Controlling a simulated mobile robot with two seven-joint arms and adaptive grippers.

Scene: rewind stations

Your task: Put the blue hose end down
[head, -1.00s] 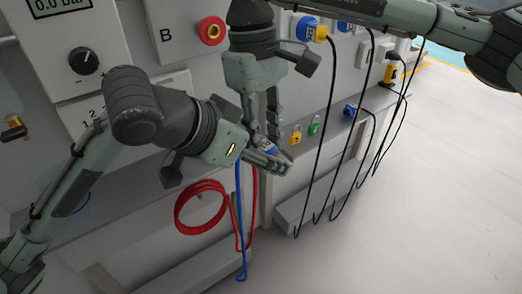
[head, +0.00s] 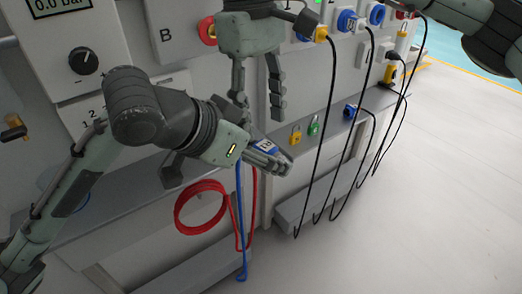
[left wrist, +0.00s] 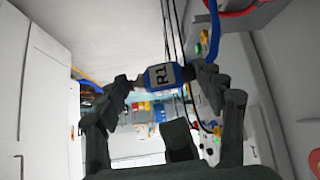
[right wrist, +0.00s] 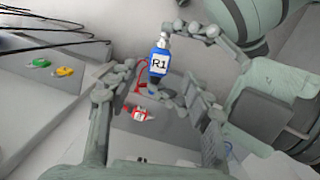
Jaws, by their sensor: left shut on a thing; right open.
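The blue hose end (head: 266,146) carries a white label, which reads R1 in the left wrist view (left wrist: 163,76) and the right wrist view (right wrist: 160,63). My left gripper (head: 276,162) is shut on it and holds it in the air in front of the bench ledge. A blue hose (head: 240,215) hangs down below it. My right gripper (head: 258,105) is open and empty, just above the left gripper, fingers pointing down. In the right wrist view the hose end shows beyond the space between the right fingers, apart from them.
A red hose (head: 200,207) hangs coiled under the grey ledge (head: 120,215). A yellow padlock (head: 295,135) and a green padlock (head: 313,126) are on the ledge to the right. Black cables (head: 325,150) hang from the panel's sockets. The floor at right is clear.

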